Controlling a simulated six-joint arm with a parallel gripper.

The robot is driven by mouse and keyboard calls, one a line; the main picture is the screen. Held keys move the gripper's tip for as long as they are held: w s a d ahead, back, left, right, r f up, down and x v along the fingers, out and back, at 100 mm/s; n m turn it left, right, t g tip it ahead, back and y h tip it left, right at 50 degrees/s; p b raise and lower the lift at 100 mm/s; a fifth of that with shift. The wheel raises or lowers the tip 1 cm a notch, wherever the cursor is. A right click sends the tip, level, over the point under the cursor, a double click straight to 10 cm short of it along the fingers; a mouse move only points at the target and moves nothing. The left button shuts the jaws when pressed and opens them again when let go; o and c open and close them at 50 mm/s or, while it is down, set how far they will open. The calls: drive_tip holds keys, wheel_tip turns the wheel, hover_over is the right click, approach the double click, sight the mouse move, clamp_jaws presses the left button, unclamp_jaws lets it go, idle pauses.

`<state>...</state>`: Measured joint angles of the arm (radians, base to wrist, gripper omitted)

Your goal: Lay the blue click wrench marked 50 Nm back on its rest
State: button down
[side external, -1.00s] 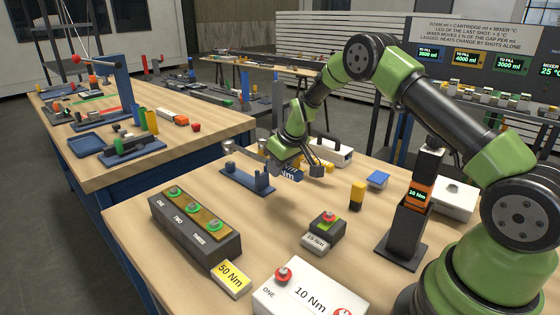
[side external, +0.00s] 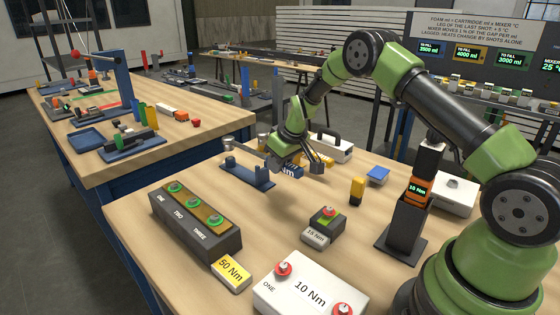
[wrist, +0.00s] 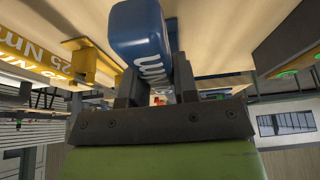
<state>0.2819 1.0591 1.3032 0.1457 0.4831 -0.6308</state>
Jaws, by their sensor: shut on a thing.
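My gripper (side external: 303,168) is shut on the blue handle of a wrench (side external: 291,172). In the wrist view, the blue handle (wrist: 143,38) lies between the two dark fingers (wrist: 158,90). Only "Nm" of its white marking can be read; the number is hidden. A grey shaft and round head reach left from the handle in the side view. A blue rest (side external: 246,178) with two uprights stands on the table, just left of and in front of my gripper. The shaft passes behind or above it; I cannot tell whether they touch.
A yellow wrench marked 25 Nm (wrist: 35,58) is at the left of the wrist view. A dark three-button box (side external: 195,222), a yellow 50 Nm block (side external: 231,273), a 15 Nm block (side external: 324,228) and a white 10 Nm box (side external: 310,290) stand in front. A dark tester (side external: 407,222) stands right.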

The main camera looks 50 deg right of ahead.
drive_tip(key=shift+f, duration=1.7)
idle(1.3)
drive_tip(key=c, duration=0.8)
unclamp_jaws()
drive_tip(key=shift+f, duration=0.1)
drive_tip(key=v, duration=1)
wheel_tip(320, 180, up, 6)
